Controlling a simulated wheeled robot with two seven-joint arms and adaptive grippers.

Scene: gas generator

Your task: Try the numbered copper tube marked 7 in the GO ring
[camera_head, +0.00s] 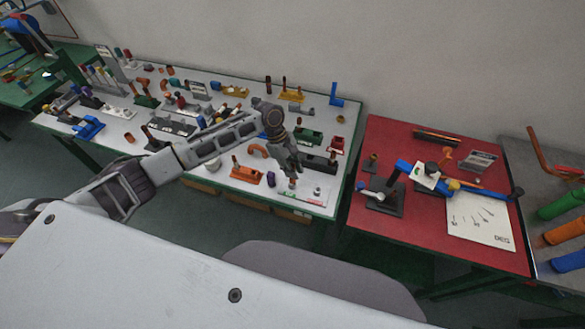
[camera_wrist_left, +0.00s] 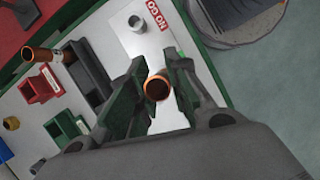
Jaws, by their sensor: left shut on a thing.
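My left gripper (camera_head: 289,168) is over the front right corner of the white table. In the left wrist view its fingers (camera_wrist_left: 152,92) are shut on a copper tube (camera_wrist_left: 157,87), seen nearly end-on with its open mouth towards the camera. I cannot read a number on it. Below lies a white gauge plate (camera_wrist_left: 163,50) with a red NO GO label (camera_wrist_left: 158,14); it also shows in the head view (camera_head: 301,196). A grey ring (camera_wrist_left: 136,22) stands beside that label. The tube and fingers hide the other part of the plate, and I see no GO ring clearly. My right gripper is out of view.
A dark block (camera_wrist_left: 88,70), a red bin (camera_wrist_left: 38,88) and another copper tube (camera_wrist_left: 40,55) lie left of the plate in the wrist view. The white table (camera_head: 215,165) is crowded with fixtures. A red table (camera_head: 420,240) stands to the right.

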